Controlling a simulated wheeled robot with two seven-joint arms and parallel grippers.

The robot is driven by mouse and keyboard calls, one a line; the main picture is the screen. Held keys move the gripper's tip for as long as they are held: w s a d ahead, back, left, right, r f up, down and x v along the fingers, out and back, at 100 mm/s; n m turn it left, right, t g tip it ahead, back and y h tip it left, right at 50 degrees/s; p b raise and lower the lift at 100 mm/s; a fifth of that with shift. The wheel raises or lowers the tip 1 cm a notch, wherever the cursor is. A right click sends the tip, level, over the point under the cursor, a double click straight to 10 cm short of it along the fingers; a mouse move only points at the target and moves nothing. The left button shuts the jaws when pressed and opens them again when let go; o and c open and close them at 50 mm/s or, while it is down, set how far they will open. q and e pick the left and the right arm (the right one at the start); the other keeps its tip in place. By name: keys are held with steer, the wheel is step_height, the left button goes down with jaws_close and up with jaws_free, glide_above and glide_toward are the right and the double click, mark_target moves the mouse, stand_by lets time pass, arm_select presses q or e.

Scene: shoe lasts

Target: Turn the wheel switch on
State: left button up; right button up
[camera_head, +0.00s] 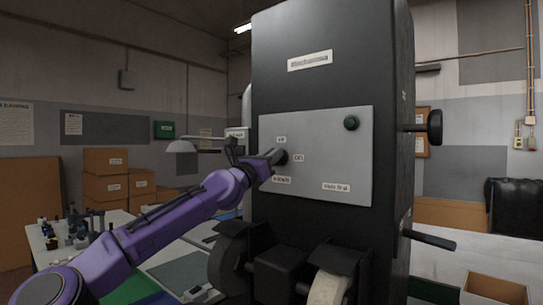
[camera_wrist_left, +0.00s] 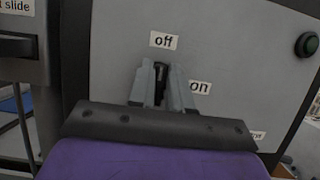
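The wheel switch is a dark knob on the grey control panel (camera_head: 335,135) of a tall black machine. In the left wrist view the wheel switch (camera_wrist_left: 160,80) stands upright, towards the "off" label (camera_wrist_left: 164,40). The "on" label (camera_wrist_left: 200,87) is to its right. My left gripper (camera_head: 278,157), on its purple arm, is at the switch. In the left wrist view the grey fingers of my left gripper (camera_wrist_left: 161,82) are on both sides of the knob and look closed against it. The fingers hide part of the knob. My right gripper is not in view.
A green round button (camera_head: 351,123) is at the panel's upper right. Wheels (camera_head: 325,288) stick out below the panel. A black knob (camera_head: 435,127) and a lever (camera_head: 430,239) project from the machine's right side. A cluttered table (camera_head: 60,245) stands at the left.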

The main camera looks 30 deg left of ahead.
arm_select(q)
jaws_close()
